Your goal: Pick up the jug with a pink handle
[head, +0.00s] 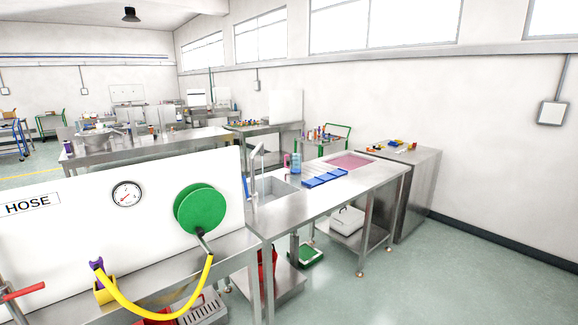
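I cannot make out a jug with a pink handle for certain. A small pink object (286,160) stands at the back of the sink counter, beside a blue bottle-like container (296,164); it is too small to tell whether it is a handle. Farther off, several small coloured items stand on the back benches, also too small to identify. Neither of my grippers is in view.
The steel sink counter (310,200) carries a sink (272,188), blue trays (325,178) and a pink tray (349,161). A white hose panel (75,228) with a green reel (200,209) and yellow hose (150,317) stands front left. Floor (440,275) at right is clear.

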